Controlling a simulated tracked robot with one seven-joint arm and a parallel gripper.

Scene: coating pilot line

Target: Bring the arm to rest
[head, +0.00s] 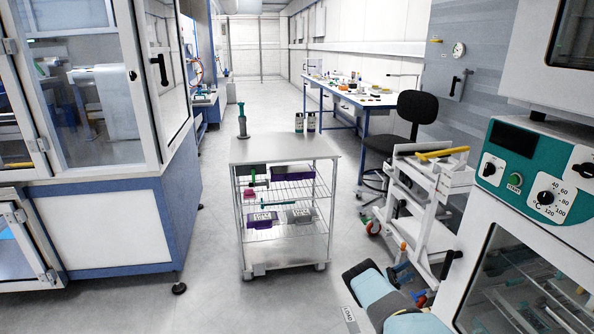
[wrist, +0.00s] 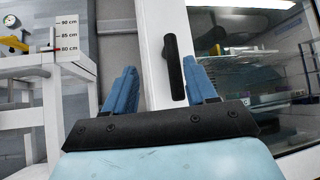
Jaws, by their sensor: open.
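My gripper (wrist: 161,82) shows in the wrist view with its two blue fingers spread apart and nothing held between them. A black vertical door handle (wrist: 173,67) on a white door frame appears in the gap, closer to the right finger. I cannot tell how far beyond the fingertips it is. In the head view my light-blue arm reaches up from the bottom edge, right of centre. The oven's black handle (head: 451,265) shows just right of my arm.
The oven (head: 485,230) with its teal panel stands close on the right. A white lift cart (head: 425,205) is beyond my arm; its height scale shows in the wrist view (wrist: 66,38). A steel trolley (head: 285,150) stands mid-floor. A glazed cabinet (head: 95,140) fills the left.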

